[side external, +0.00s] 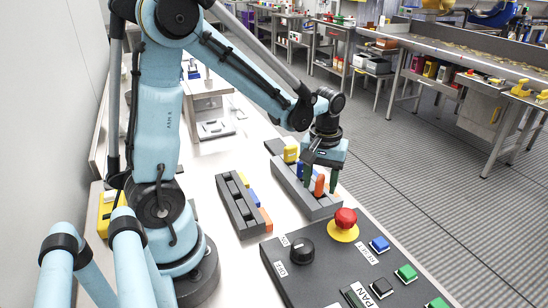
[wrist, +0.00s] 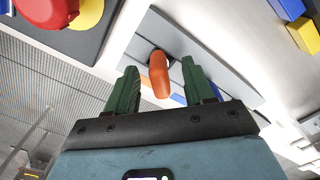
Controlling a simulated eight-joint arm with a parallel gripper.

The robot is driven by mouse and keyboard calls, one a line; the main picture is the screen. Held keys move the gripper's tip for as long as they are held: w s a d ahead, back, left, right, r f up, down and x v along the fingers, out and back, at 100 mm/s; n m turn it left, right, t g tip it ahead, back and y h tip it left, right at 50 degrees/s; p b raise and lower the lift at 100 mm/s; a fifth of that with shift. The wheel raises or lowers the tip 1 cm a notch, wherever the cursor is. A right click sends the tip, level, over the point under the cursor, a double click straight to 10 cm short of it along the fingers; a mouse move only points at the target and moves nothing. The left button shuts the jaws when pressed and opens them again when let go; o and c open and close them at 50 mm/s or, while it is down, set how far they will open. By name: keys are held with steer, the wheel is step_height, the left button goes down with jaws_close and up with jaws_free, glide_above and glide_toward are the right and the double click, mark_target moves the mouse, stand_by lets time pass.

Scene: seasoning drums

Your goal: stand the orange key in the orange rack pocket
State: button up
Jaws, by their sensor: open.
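The orange key (side external: 319,186) stands upright at the near end of the right-hand grey rack (side external: 286,181) in the side view. In the wrist view, the orange key (wrist: 159,78) is between the fingers of my gripper (wrist: 159,66), with gaps on both sides. My gripper (side external: 320,183) is open and points down around the key, low over the rack. A second grey rack (side external: 236,207) lies to the left, with blue and orange blocks (side external: 265,218) along its right side. The key's lower end is hard to make out.
A dark control panel (side external: 345,270) with a red button (side external: 345,218) is close in front of my gripper. White table surface is clear between the racks.

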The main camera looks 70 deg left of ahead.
mark_target(320, 179)
step_height(320, 179, up, 11)
stand_by(0.5)
steer(key=shift+d+r, duration=0.1)
steer(key=s+d+f+m+t, duration=0.2)
steer(key=s+d+m+t, duration=0.3)
steer(key=m+t, duration=0.2)
steer(key=shift+s+d+m, duration=0.25)
steer(key=shift+d+m, duration=0.15)
steer(key=shift+m, duration=0.6)
steer(key=shift+f, duration=0.1)
stand_by(0.9)
